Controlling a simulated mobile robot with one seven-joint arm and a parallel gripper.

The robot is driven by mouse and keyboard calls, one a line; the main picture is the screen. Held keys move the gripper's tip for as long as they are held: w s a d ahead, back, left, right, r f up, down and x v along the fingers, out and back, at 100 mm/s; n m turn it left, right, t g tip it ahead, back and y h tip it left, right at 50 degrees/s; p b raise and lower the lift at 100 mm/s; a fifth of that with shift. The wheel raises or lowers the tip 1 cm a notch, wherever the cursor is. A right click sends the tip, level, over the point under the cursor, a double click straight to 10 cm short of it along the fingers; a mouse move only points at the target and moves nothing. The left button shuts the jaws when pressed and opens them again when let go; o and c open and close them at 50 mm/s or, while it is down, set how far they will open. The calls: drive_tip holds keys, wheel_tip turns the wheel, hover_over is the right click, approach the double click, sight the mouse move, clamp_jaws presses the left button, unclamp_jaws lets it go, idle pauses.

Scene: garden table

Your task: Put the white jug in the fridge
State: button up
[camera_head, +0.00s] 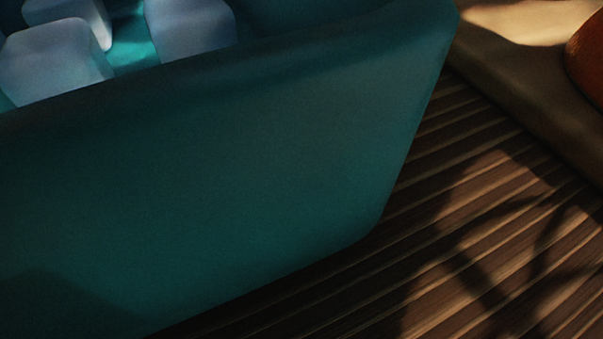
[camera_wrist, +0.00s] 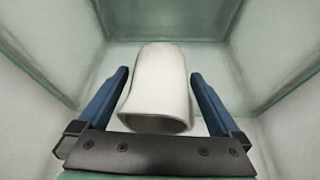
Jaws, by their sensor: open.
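The white jug (camera_wrist: 158,85) is in the middle of the wrist view, its wide rim toward the camera and its narrower rounded end farther off. My gripper (camera_wrist: 160,75) is open, with one blue finger on each side of the jug and a visible gap on both sides. The jug is inside a pale, box-like space with greenish wall panels (camera_wrist: 60,40), which looks like the fridge interior. I cannot tell whether the jug stands or lies there. The head view shows neither the jug nor my gripper.
In the head view a large teal tub (camera_head: 230,170) holds several pale ice blocks (camera_head: 55,60). It stands on a slatted wooden surface (camera_head: 480,210). A beige slab (camera_head: 530,90) bears an orange rounded object (camera_head: 590,55) at the right. The walls are close around my gripper.

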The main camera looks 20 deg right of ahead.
drive_tip(key=shift+s+r+p, duration=0.1)
drive_tip(key=shift+r+p, duration=0.35)
drive_tip(key=s+p, duration=0.1)
drive_tip(key=s, duration=0.2)
drive_tip(key=s+p, duration=0.2)
drive_tip(key=s, duration=0.1)
drive_tip(key=s+a+p, duration=0.1)
drive_tip(key=s, duration=0.3)
drive_tip(key=shift+s+a+r, duration=0.1)
drive_tip(key=shift+r, duration=0.15)
drive_tip(key=shift+s+f+p, duration=0.1)
drive_tip(key=shift+s+p, duration=0.35)
drive_tip(key=shift+s, duration=0.6)
drive_tip(key=shift+s, duration=0.1)
